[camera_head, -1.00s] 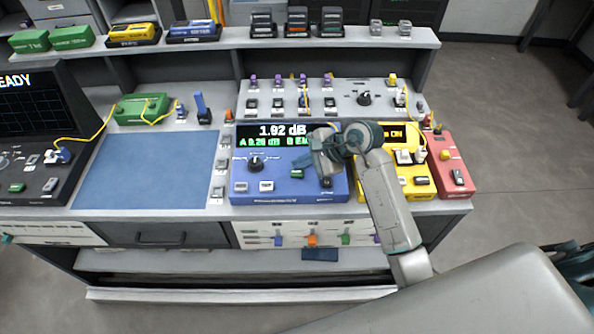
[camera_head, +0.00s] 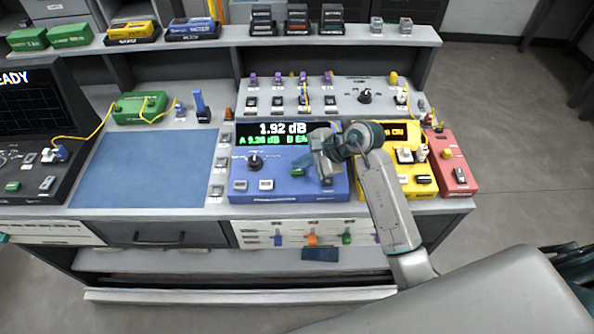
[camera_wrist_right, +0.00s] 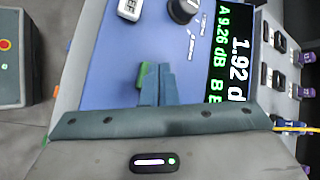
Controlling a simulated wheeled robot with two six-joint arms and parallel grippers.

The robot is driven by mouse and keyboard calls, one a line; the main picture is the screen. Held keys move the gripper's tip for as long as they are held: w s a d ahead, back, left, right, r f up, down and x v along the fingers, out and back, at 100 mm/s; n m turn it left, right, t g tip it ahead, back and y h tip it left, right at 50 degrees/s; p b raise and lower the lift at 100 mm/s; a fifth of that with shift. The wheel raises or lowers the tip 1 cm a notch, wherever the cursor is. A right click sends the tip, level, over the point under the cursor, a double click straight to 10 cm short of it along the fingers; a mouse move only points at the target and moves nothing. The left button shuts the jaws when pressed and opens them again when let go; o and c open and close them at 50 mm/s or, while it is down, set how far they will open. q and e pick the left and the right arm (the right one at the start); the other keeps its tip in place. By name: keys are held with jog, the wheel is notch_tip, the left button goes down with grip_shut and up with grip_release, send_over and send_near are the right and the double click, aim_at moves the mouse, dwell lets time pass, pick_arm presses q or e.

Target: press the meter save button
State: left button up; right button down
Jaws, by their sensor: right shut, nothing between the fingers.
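The meter (camera_head: 243,185) is a blue box on the bench, with a lit display (camera_head: 283,129) reading 1.92 dB. It has a black knob (camera_head: 255,162) and pale buttons. A green button (camera_head: 297,172) is on its face, and also shows in the right wrist view (camera_wrist_right: 143,75), partly covered by my fingers. My right gripper (camera_head: 302,161) is shut and empty, reaching over the meter from the right. In the wrist view its fingertips (camera_wrist_right: 157,72) are right beside or over the green button; I cannot tell whether they touch it.
A yellow box (camera_head: 405,180) and a red box (camera_head: 453,165) stand close to the right of the meter. A blue mat (camera_head: 145,170) lies to the left, clear. A grey panel with switches (camera_head: 340,100) is behind. A shelf (camera_head: 230,40) runs along the back.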

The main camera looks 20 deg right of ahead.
aim_at(301, 171)
jog(key=shift+f+b, duration=0.4)
jog(key=shift+b, duration=0.15)
dwell(0.6)
jog(key=shift+r, duration=0.1)
dwell(0.3)
jog(key=shift+r+p, duration=0.35)
jog(key=shift+r, duration=0.4)
jog(key=shift+r+p, duration=1.2)
jog(key=shift+r, duration=1.3)
